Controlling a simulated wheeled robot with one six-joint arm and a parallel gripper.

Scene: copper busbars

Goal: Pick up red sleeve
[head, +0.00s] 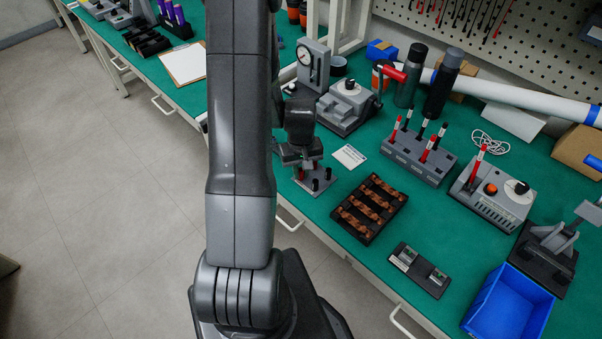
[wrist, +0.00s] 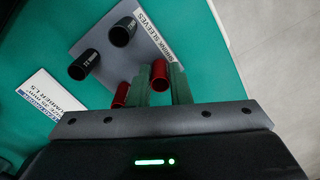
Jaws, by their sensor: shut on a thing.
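My gripper (wrist: 163,80) is shut on a red sleeve (wrist: 158,74), which stands between its two green fingers in the wrist view. A second red sleeve (wrist: 121,95) stands just left of the fingers. Two black sleeves (wrist: 122,32) (wrist: 85,64) are farther up and left. The grey plate marked for shrink sleeves (wrist: 105,15) bears the sleeves. In the head view my gripper (head: 302,160) is low over the plate (head: 322,187), with one red sleeve (head: 300,174) showing beneath it. I cannot tell whether the held sleeve touches the plate.
A white label card (head: 349,156) lies beside the plate. A black tray of copper busbars (head: 348,232) is to the right. The gauge stand (head: 313,66) and lever press (head: 347,105) rise behind. A blue bin (head: 510,305) is at the front right. Green mat around the plate is partly clear.

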